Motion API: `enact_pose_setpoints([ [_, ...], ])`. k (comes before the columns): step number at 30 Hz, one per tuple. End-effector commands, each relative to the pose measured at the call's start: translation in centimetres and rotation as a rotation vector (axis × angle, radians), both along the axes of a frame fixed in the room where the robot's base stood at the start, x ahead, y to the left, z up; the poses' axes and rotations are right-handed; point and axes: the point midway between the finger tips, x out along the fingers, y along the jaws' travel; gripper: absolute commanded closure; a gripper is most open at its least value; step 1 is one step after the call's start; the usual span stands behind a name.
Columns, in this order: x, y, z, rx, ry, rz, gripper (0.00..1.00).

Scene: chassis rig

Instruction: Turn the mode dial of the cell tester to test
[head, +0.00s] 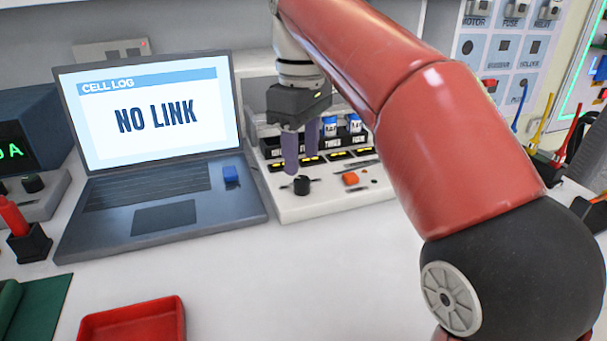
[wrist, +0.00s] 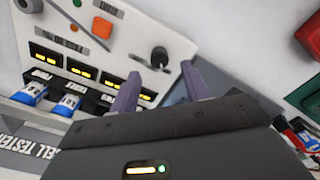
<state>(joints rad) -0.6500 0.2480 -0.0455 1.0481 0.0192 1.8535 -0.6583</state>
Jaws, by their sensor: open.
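The cell tester (head: 285,210) is a pale bench unit right of the laptop, with several lit yellow displays and blue-and-white cells in its rear bays. Its black mode dial (head: 302,185) is on the front left of the panel; it also shows in the wrist view (wrist: 159,57). The dial's markings are too small to read. My gripper (head: 301,165) is open, with two purple fingers pointing down just above and behind the dial. In the wrist view my gripper (wrist: 158,84) has its fingers apart, the dial beyond the gap between their tips. No contact shows.
An orange-red button (head: 350,178) is right of the dial on the panel. A laptop (head: 150,150) reading NO LINK stands close on the left, with a blue item (head: 231,175) on it. A red tray (head: 135,322) lies in front. The table centre is clear.

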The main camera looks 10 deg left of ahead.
Motion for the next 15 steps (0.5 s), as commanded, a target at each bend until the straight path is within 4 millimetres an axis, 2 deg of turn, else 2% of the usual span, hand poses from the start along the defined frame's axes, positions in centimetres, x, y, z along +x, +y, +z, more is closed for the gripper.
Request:
enact_pose_setpoints([
  [1,-0.1,0.0,-1.3,-0.001,0.001,0.000,0.53],
  [6,-0.1,0.0,-3.5,0.000,-0.001,0.000,0.53],
  [15,0.0,0.0,-4.6,0.001,-0.003,-0.002,0.53],
])
